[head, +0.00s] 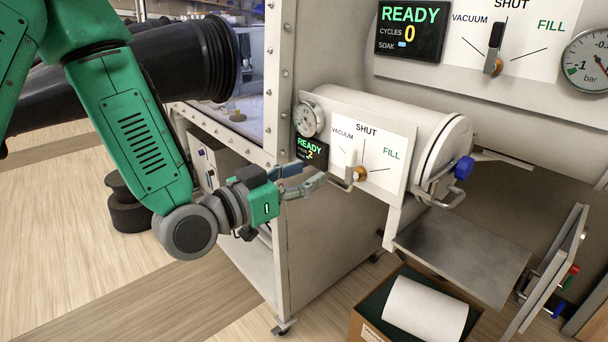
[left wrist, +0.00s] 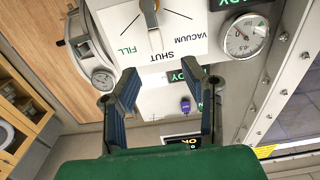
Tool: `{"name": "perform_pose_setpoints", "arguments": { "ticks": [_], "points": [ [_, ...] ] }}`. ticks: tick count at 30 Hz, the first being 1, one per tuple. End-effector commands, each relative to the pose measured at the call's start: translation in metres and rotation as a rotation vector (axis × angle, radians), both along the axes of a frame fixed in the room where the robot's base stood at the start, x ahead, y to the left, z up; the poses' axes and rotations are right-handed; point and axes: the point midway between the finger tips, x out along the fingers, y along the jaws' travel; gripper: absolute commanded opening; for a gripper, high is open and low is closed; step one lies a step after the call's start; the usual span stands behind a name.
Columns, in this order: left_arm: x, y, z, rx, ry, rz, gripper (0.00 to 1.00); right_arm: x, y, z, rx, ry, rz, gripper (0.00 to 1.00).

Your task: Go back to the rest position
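My left gripper (head: 312,178) is open and empty, in front of the small chamber's panel, left of its valve lever (head: 350,167). In the left wrist view its two blue-padded fingers (left wrist: 163,88) stand apart with nothing between them. The lever points up towards SHUT in the head view. The panel shows upside down in the left wrist view, with its lever (left wrist: 155,38) beyond the fingertips. My right gripper is not in view.
The small white chamber (head: 400,115) has a blue knob (head: 463,168) at its end. A larger panel (head: 545,45) is above right. A metal shelf (head: 465,255) and a box (head: 365,325) with a white roll are below. A black glove port sleeve (head: 185,65) lies behind my left arm.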

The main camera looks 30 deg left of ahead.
Motion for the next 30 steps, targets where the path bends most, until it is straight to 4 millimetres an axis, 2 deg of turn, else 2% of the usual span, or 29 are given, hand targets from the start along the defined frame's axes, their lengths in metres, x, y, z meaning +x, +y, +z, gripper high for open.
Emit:
{"name": "perform_pose_setpoints", "arguments": {
  "ticks": [13,15,17,20,23,24,26,27,29,30],
  "points": [
    [0.0,0.0,-0.001,0.0,0.002,0.0,0.38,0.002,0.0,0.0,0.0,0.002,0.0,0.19],
    [-0.001,0.0,-0.008,0.005,0.025,0.0,0.38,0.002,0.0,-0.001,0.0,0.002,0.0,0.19],
    [-0.002,-0.001,-0.025,0.015,0.074,0.001,0.38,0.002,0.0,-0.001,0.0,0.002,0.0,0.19],
    [-0.01,-0.003,-0.075,0.047,0.228,0.005,0.38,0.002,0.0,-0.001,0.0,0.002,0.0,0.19],
    [-0.033,-0.004,-0.144,0.089,0.451,0.02,0.38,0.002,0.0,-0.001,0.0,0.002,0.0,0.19],
    [-0.047,-0.003,-0.173,0.108,0.548,0.03,0.38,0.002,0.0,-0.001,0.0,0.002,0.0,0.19],
    [-0.071,0.0,-0.213,0.135,0.69,0.047,0.38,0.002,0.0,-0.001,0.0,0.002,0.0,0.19],
    [-0.089,0.002,-0.238,0.153,0.784,0.061,0.38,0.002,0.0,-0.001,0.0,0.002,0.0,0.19],
    [-0.119,0.006,-0.273,0.181,0.923,0.085,0.38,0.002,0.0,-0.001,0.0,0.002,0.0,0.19],
    [-0.14,0.009,-0.293,0.199,1.011,0.103,0.38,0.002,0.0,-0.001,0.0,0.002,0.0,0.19]
  ]
}}
